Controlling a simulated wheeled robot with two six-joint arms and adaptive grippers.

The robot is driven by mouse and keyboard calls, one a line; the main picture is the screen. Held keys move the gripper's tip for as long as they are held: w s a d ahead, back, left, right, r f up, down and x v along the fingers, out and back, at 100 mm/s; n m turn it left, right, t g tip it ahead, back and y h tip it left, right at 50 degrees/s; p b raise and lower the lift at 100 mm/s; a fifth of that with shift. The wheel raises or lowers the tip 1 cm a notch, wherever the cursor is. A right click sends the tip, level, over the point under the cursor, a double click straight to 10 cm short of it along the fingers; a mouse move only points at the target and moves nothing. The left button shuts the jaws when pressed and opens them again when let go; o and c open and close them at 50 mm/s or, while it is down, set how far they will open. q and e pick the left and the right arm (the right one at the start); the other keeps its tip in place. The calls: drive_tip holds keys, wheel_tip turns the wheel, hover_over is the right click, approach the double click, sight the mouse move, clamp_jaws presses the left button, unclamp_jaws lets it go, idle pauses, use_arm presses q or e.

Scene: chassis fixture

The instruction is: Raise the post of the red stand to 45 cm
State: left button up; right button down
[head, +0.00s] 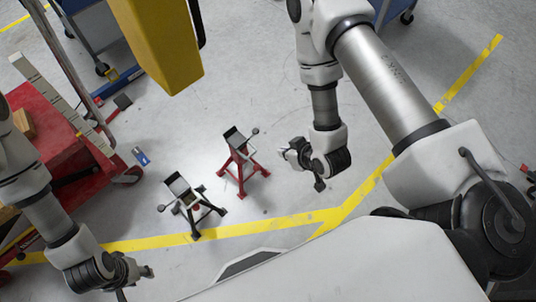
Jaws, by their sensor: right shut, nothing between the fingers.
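The red stand (241,176) stands upright on the floor near the middle of the head view. It has splayed red legs, a post with a dark saddle on top, and a lever with a round knob on its right side. A black stand (190,205) of the same kind stands to its lower left. My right gripper (286,150) is to the right of the red stand, apart from it, shut and empty. My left gripper (144,272) is at the lower left, away from both stands; its finger opening is too unclear to judge.
A red cart (75,170) stands at the left. A yellow column (155,45) hangs into view at the top. A small blue item (140,156) lies on the floor by the cart. Yellow lines (270,223) mark the floor. Floor around the red stand is mostly clear.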

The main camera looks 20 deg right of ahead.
drive_tip(key=w+a+f+n+t+y+b, duration=0.1)
drive_tip(key=w+f+t+y+b, duration=0.2)
drive_tip(key=f+b, duration=0.5)
drive_tip(key=w+a+f+n+t+b, duration=0.1)
drive_tip(key=w+f+t+b, duration=0.2)
drive_tip(key=w+f+b, duration=0.5)
wheel_tip(320, 180, down, 18)
drive_tip(key=s+d+t+b, duration=0.2)
drive_tip(key=b, duration=2)
drive_tip(key=shift+m, duration=0.3)
drive_tip(key=b+x, duration=0.2)
drive_tip(key=x, duration=0.3)
drive_tip(key=b+x, duration=0.3)
drive_tip(key=x, duration=0.2)
drive_tip(key=shift+s+a+f, duration=0.1)
drive_tip(key=shift+a+f, duration=0.1)
drive_tip(key=shift+a, duration=0.05)
use_arm(q)
wheel_tip(320, 180, down, 46)
drive_tip(key=shift+w+r, duration=0.15)
drive_tip(key=shift+w, duration=0.05)
use_arm(e)
drive_tip(key=shift+w+a+r, duration=0.15)
drive_tip(key=shift+w, duration=0.3)
